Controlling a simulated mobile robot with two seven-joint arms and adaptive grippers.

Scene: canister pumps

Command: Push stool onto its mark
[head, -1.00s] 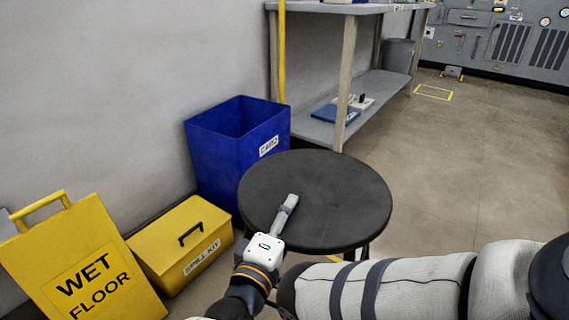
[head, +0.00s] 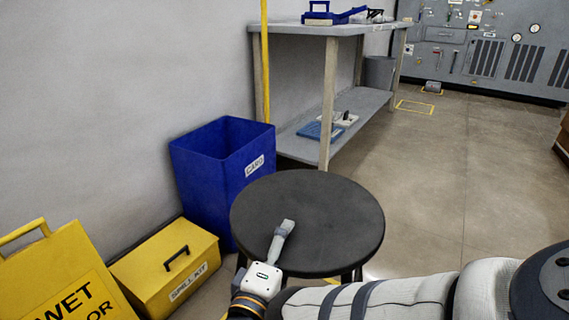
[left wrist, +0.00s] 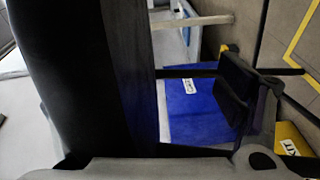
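The stool has a round black seat (head: 325,205), upright in the middle of the head view. Its dark underside or edge (left wrist: 80,80) fills the left of the left wrist view. My left gripper (head: 284,228) reaches over the seat's near left part, one grey finger above the top. In the left wrist view a dark finger (left wrist: 240,92) stands apart from the seat, with a gap between, so the gripper looks open. Contact with the seat is unclear. Yellow tape (left wrist: 298,42) marks the floor near the stool; bits show beneath it. My right gripper is not in view.
A blue bin (head: 205,175) labelled CARD stands close behind the stool at left. A yellow spill kit (head: 170,262) and a wet floor sign (head: 70,285) stand left. A workbench (head: 310,29) is behind. Open floor (head: 440,190) lies right; another yellow outline (head: 415,107) is farther off.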

